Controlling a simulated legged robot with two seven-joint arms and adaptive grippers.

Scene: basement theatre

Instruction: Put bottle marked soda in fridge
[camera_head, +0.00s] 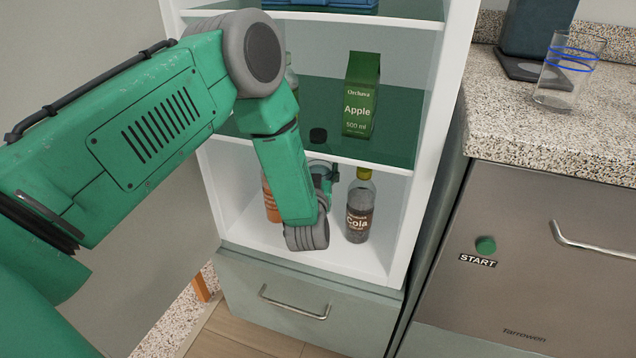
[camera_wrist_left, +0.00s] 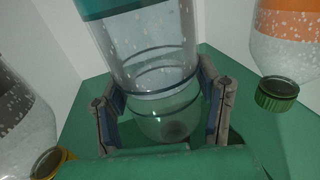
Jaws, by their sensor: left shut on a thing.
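The open fridge (camera_head: 400,232) stands ahead, with white walls and green glass shelves. My left arm reaches into its lowest compartment. My left gripper (camera_head: 322,172), largely hidden behind my arm in the head view, also shows in the left wrist view (camera_wrist_left: 160,108). There its fingers are shut on a clear bottle (camera_wrist_left: 150,68) with a teal band; no lettering on it is readable. A cola bottle (camera_head: 359,212) stands to the right of the gripper, and an orange-labelled bottle (camera_head: 270,203) is partly hidden to the left. My right gripper is not in view.
A green apple carton (camera_head: 361,97) stands on the middle shelf. A counter (camera_head: 545,128) with a glass (camera_head: 566,75) is at right. A drawer (camera_head: 300,300) lies below.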

